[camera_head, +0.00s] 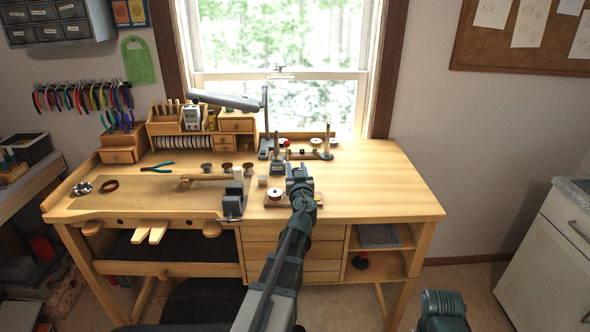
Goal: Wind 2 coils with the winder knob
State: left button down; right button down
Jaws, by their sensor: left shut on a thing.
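My left gripper (298,176) is over the right half of the bench, its arm reaching in from the bottom. It is shut, apparently on the winder knob, which it hides along with the hold itself. Just below and left of the gripper is a small wooden base (268,204) carrying a white and reddish spool (275,194); it looks like part of the winder. The coil on it is too small to tell. A dark, rounded part of my right arm shows at the bottom right edge; its gripper is not in the picture.
The wooden bench (385,190) is clear on its right side. Behind the gripper are a rack with posts and spools (327,146). A dark block tool (233,204) and small spools (227,167) stand to the left. Teal pliers (158,168) lie farther left.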

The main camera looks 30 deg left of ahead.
pick_arm(q)
jog(key=shift+w+d+m+t+h, duration=0.1)
jog(key=shift+d+m+t+h, duration=0.1)
jog(key=shift+m+t+h, duration=0.7)
jog(key=shift+w+d+m+t+h, duration=0.15)
jog(key=shift+m+t+h, duration=0.25)
jog(key=shift+m+h, duration=1)
jog(key=shift+d+n+h, duration=0.1)
jog(key=shift+n+h, duration=0.2)
jog(key=shift+h, duration=0.2)
jog(key=shift+c, duration=2.3)
grip_release()
